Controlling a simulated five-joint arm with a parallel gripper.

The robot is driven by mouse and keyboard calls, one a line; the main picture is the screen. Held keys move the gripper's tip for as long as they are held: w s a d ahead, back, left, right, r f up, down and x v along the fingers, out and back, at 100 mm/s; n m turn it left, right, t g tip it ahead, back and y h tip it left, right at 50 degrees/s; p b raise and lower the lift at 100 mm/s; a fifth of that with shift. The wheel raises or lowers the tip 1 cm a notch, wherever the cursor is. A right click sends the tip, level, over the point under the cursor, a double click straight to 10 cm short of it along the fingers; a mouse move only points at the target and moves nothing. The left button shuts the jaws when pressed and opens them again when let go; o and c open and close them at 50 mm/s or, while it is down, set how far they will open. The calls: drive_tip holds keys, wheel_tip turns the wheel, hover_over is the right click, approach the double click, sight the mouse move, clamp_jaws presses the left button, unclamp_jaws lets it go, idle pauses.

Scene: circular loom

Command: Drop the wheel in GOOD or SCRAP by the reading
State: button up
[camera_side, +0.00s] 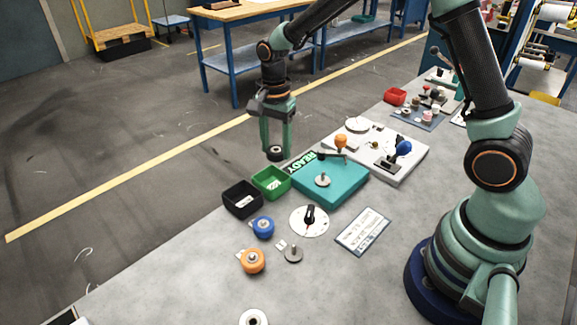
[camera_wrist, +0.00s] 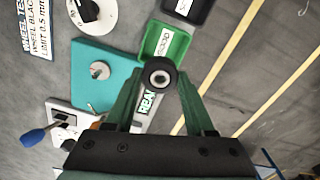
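My gripper (camera_side: 275,150) is shut on a small dark wheel (camera_wrist: 160,77) with a pale hub, held between the fingertips. The wheel hangs in the air near the green bin (camera_side: 270,182), which reads GOOD in the wrist view (camera_wrist: 182,48). The black bin (camera_side: 242,199) stands beside the green one; its label is not readable. The teal tester (camera_side: 335,187) has a bare metal spindle on top. Its sign (camera_side: 300,163) shows READY. A white dial (camera_side: 309,221) with a black pointer knob lies in front; its reading is too small to tell.
A card (camera_wrist: 38,28) reads WHEEL TEST, WHEEL BLACK, LIMIT 0.5 mm. Blue (camera_side: 262,227) and orange (camera_side: 252,261) wheel-like parts lie on the table's front left. A pale fixture with a blue-knobbed lever (camera_side: 403,148) stands behind the tester. The bins stand near the table edge.

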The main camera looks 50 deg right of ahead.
drive_tip(key=o, duration=0.5)
wheel_tip(320, 180, up, 12)
hover_over(279, 151)
drive_tip(key=w, duration=0.1)
drive_tip(key=shift+r, duration=0.15)
drive_tip(key=s+d+r+n+t, duration=0.1)
drive_tip(key=s+n+t, duration=0.1)
drive_tip(key=s+n, duration=0.5)
drive_tip(key=s+d+r+n+t, duration=0.2)
drive_tip(key=s+n+t, duration=0.1)
drive_tip(key=s+n, duration=0.5)
drive_tip(key=shift+t, duration=0.3)
